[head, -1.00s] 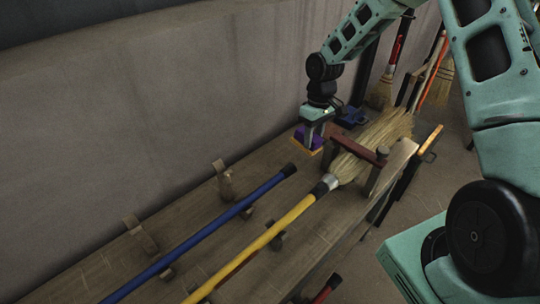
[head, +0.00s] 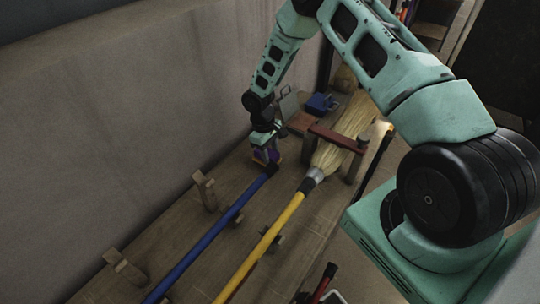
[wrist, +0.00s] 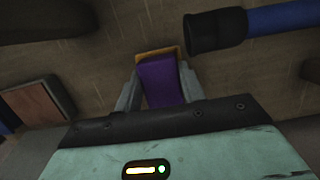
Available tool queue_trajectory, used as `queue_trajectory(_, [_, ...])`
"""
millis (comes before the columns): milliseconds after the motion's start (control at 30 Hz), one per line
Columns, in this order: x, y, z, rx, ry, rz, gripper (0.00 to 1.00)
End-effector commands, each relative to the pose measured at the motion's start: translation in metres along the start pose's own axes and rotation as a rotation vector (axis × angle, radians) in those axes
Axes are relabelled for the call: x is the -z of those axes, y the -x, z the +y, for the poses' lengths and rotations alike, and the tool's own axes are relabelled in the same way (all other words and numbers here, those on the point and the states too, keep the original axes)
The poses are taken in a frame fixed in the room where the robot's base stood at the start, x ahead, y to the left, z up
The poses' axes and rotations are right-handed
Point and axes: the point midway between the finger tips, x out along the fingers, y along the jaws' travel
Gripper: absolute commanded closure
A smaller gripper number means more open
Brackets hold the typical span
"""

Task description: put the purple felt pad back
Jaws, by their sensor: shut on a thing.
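The purple felt pad (wrist: 160,80) sits between the two fingers of my gripper (wrist: 158,92) in the wrist view, with an orange-yellow edge at its far end. My gripper is shut on it. In the head view my gripper (head: 266,157) hangs low over the wooden bench (head: 170,225), near the wall, with a little of the purple pad (head: 259,157) showing. It is just beyond the dark end of the blue handle (head: 215,232). I cannot tell whether the pad touches the bench. In the wrist view that dark end (wrist: 215,31) is just right of the pad.
Wooden pegs (head: 205,190) stand along the wall side. A reddish-brown block (head: 301,122) and a blue object (head: 320,103) lie beyond my gripper.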

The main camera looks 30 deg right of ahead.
Motion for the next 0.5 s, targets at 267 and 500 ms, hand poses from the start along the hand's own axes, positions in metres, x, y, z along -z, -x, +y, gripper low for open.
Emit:
queue_trajectory(267, [0.005,-0.022,0.0,0.0,0.0,0.0,0.97])
queue_trajectory(500, [0.005,-0.023,0.0,0.0,0.0,0.0,0.58])
